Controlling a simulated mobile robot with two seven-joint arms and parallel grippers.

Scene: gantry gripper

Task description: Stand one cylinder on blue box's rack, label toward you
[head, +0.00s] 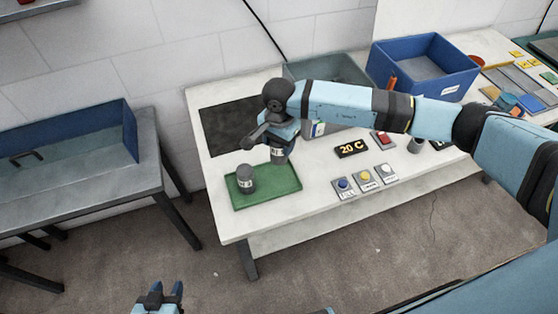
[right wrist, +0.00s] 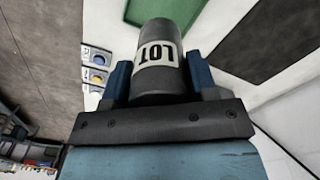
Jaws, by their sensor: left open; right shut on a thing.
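My right gripper (head: 279,142) is shut on a dark grey cylinder (head: 277,155) over the back right part of a green tray (head: 272,187). In the right wrist view the held cylinder (right wrist: 158,80) sits between two blue fingers, its white LOT label facing the camera. I cannot tell whether it touches the tray. A second grey cylinder (head: 246,180) with a white label stands upright on the tray's left part. A blue box (head: 440,87) stands at the back right of the white table; no rack is discernible inside. My left gripper (head: 166,288) is open and empty, low in front of the table.
A grey bin (head: 335,68) stands behind my right arm. A 20 C display (head: 351,149) and several push-button boxes (head: 366,181) sit right of the tray. A dark panel (head: 225,125) lies at the table's back left. A separate grey table (head: 90,190) with blue walls stands left.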

